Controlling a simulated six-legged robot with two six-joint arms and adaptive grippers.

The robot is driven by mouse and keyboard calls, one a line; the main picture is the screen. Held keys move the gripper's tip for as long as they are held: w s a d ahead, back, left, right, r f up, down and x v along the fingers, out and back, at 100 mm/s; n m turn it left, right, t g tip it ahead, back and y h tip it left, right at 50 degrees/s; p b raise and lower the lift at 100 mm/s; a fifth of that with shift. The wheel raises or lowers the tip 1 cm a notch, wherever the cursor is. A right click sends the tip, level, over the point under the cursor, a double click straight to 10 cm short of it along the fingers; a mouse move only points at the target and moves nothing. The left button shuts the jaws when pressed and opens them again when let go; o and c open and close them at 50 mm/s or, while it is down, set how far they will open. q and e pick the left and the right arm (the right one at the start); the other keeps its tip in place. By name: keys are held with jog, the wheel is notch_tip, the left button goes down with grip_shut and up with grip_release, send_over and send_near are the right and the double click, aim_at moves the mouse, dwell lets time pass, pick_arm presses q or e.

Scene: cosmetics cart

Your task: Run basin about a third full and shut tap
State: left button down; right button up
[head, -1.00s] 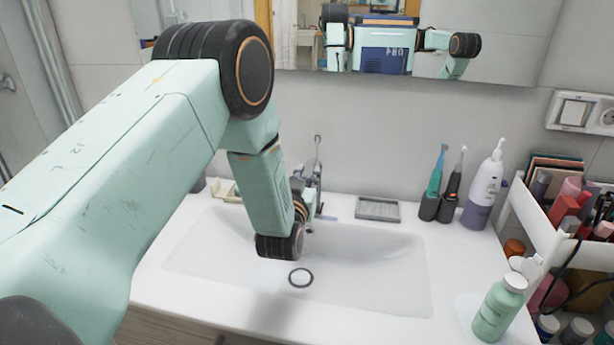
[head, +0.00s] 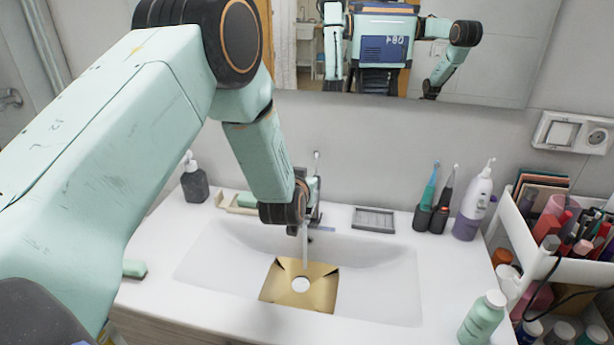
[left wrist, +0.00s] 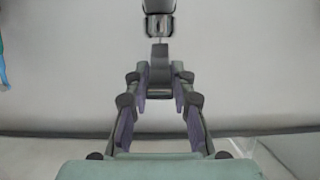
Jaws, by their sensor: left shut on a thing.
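The white basin (head: 385,280) is set in the counter. The tap (head: 317,160) stands at its back edge, partly hidden by my left arm. A thin pale stream (head: 305,250) comes down from the tap. A gold-coloured square patch (head: 322,291) lies around the pale round drain (head: 300,285); I cannot tell whether it is water. No clear water line shows on the basin walls. My left gripper (head: 307,187) is at the tap, shut on its handle. In the left wrist view, its fingers close around a dark grey part (left wrist: 160,72). My right gripper shows only as a mirror reflection.
A dark soap bottle (head: 195,182) and a soap tray (head: 236,203) stand left of the tap. A grey dish (head: 374,219), toothbrushes (head: 431,187), a pump bottle (head: 474,205), a green bottle (head: 482,320) and a crowded cart (head: 510,225) are right.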

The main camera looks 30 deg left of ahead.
pick_arm(q)
jog(key=c, duration=1.5)
grip_release()
jog(key=o, duration=0.4)
jog(key=shift+a+f, duration=0.1)
jog(key=shift+s, duration=0.1)
jog(key=v, duration=1.1)
jog(key=shift+s+r, duration=0.25)
jog(key=shift+s, duration=0.05)
jog(key=shift+s, duration=0.15)
